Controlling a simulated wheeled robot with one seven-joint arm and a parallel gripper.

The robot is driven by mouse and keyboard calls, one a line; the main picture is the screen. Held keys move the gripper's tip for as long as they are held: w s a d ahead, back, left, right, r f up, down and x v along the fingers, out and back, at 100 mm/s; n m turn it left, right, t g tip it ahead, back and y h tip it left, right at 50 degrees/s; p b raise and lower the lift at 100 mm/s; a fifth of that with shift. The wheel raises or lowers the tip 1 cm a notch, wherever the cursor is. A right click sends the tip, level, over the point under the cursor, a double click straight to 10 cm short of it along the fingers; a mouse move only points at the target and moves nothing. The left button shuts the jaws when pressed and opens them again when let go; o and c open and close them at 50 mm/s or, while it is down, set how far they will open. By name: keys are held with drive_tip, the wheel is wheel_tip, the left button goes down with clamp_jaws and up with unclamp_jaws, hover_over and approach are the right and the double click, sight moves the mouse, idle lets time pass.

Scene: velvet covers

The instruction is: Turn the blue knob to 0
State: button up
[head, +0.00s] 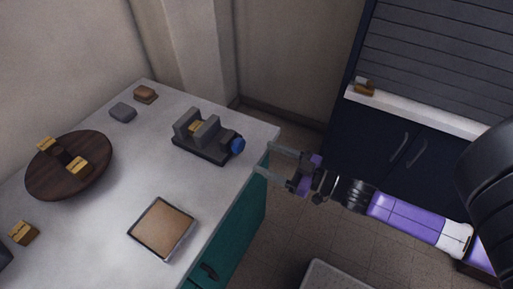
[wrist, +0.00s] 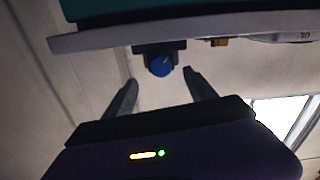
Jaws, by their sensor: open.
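The blue knob (head: 238,145) is on the right end of a dark grey vise-like device (head: 205,140) near the right edge of the table. In the wrist view the knob (wrist: 160,65) shows ahead, roughly between my fingertips; its dial marking is too small to read. My gripper (head: 268,160) is open and empty, just right of the table's edge, with its fingers pointing at the knob and apart from it. The gripper also shows in the wrist view (wrist: 160,80). A small yellowish-brown block (head: 197,127) sits between the device's jaws.
The grey tabletop (head: 110,225) holds a round dark wooden board (head: 50,185) with yellowish blocks, a square tan-topped tray (head: 162,229), and small blocks at the back. A dark cabinet (head: 385,150) with a white ledge stands at the right. Floor between is open.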

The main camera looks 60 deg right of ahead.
sight(242, 147)
drive_tip(key=shift+w+a+p, duration=0.2)
drive_tip(key=shift+w+p, duration=0.15)
drive_tip(key=shift+w, duration=3.5)
drive_tip(key=shift+c, duration=0.5)
drive_tip(key=c, duration=1.3)
